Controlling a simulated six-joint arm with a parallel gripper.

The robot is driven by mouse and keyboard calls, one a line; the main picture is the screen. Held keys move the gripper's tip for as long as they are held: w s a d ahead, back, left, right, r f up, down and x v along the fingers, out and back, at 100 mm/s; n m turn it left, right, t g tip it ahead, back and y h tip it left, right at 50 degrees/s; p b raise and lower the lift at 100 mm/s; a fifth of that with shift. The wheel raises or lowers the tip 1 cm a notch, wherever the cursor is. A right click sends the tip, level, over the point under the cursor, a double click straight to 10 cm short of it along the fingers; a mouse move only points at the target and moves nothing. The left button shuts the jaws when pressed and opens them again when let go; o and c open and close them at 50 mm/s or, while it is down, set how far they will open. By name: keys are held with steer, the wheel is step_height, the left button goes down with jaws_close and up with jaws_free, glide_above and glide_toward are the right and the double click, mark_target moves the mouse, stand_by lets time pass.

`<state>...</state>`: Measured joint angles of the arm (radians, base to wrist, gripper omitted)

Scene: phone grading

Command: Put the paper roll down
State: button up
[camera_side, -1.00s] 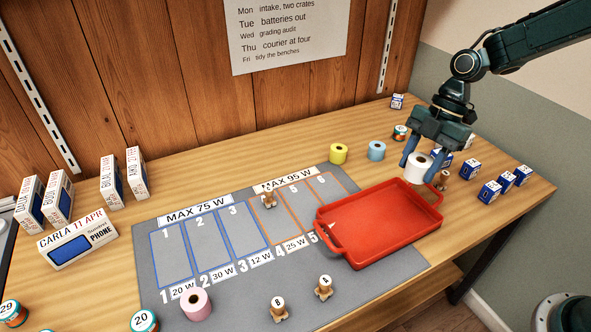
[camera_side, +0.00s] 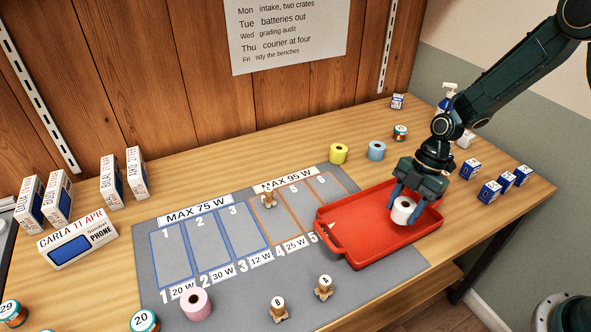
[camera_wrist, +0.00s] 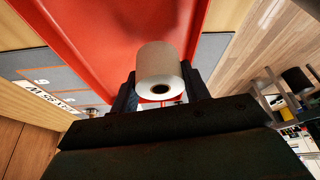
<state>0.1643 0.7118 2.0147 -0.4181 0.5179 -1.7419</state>
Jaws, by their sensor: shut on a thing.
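A white paper roll (camera_side: 403,210) is between the blue fingers of my gripper (camera_side: 411,207), over the right part of the red tray (camera_side: 345,218). My gripper is shut on the roll. In the wrist view the roll (camera_wrist: 159,68) sits between the two dark fingers, with its core hole facing the camera and the red tray (camera_wrist: 110,40) beyond it. I cannot tell whether the roll touches the tray floor. The rest of the tray looks empty.
A yellow roll (camera_side: 339,153) and a blue roll (camera_side: 376,150) stand behind the tray. A pink roll (camera_side: 196,304) stands on the grey mat (camera_side: 240,285) at the front. Several small blue-and-white boxes (camera_side: 490,192) are right of the tray. Wooden pieces (camera_side: 278,309) stand in front.

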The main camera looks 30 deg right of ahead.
mark_target(401, 217)
steer(key=shift+f, duration=1.9)
steer(key=shift+f, duration=0.1)
steer(key=o, duration=0.7)
steer(key=v, duration=1.2)
